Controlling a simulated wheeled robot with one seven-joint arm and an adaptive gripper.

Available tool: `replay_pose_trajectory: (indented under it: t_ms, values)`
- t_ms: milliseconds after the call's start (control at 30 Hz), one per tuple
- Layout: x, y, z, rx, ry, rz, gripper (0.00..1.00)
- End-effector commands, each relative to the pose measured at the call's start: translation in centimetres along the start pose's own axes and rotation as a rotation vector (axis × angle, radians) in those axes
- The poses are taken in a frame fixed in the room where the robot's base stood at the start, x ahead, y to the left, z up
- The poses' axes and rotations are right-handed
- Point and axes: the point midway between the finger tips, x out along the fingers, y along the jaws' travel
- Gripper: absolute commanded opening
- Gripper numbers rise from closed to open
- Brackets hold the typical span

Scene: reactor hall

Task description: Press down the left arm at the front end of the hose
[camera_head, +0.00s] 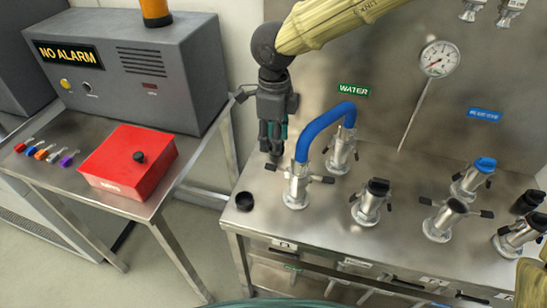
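The blue hose (325,121) arches from a front metal coupling (297,186) to a rear coupling (342,152) on the steel bench. The front coupling has a dark-tipped arm on each side. Its left arm (272,167) sticks out to the left just under my gripper, and its right arm (322,180) sticks out to the right. Both look roughly level. My gripper (273,152) points down over the left arm, with its fingers close together and nothing seen between them. I cannot tell whether the fingertips touch the arm.
Other couplings (371,203) with arms and caps stand to the right on the bench. A black cap (244,201) lies near the front-left corner. A red box (130,160) and a grey alarm unit (135,68) are on the table at left. A gauge (439,59) is behind.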

Motion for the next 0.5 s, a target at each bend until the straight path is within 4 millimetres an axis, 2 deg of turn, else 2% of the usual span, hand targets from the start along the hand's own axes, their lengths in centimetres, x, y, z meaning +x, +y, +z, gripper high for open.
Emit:
replay_pose_trajectory:
  t_ms: [300,500]
  values:
    - [5.2,0.1,0.0,-0.002,0.004,0.001,0.39]
    - [7.7,0.1,0.1,-0.004,0.003,0.002,0.39]
